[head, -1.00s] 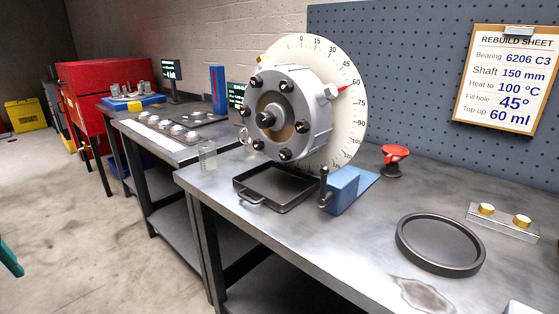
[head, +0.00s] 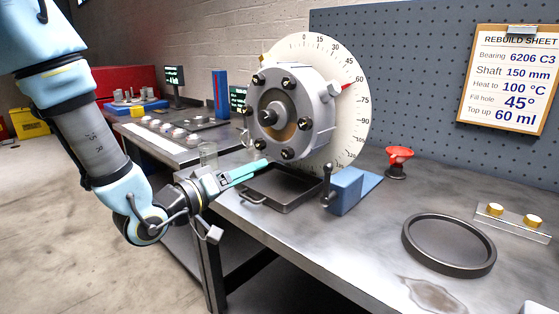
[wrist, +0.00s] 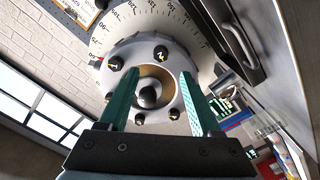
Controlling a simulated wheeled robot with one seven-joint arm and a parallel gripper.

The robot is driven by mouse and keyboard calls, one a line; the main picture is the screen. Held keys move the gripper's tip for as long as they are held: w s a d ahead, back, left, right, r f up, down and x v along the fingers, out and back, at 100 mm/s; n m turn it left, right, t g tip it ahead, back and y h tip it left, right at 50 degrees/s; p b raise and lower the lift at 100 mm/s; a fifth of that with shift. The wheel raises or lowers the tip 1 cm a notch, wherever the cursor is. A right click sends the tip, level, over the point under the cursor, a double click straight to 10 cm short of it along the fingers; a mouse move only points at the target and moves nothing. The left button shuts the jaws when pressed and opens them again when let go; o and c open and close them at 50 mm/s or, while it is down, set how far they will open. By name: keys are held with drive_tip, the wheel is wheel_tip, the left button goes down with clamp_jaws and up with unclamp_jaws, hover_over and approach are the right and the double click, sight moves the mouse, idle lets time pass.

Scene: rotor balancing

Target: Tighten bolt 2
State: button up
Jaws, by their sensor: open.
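The grey rotor housing (head: 312,115) stands on the bench in front of a white dial, with several dark bolts in a ring around its hub (head: 272,116). In the wrist view, one bolt (wrist: 161,53) has a pale mark that looks like a sideways 2, but it is too small to be sure. My gripper (head: 265,163) is low and to the left of the housing, near the black tray. In the wrist view, my gripper (wrist: 161,80) is open and empty, its teal fingers either side of the hub and apart from the bolts.
The black tray (head: 253,199) lies below the housing. A blue block with a lever (head: 345,192) and a red funnel-like piece (head: 398,157) stand to its right.

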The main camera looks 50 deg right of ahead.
sight(286, 156)
drive_tip(key=d, duration=0.3)
drive_tip(key=d+p, duration=0.1)
drive_tip(key=d, duration=0.2)
drive_tip(key=d+p, duration=0.1)
drive_tip(key=d, duration=0.3)
drive_tip(key=shift+s, duration=0.25)
clamp_jaws()
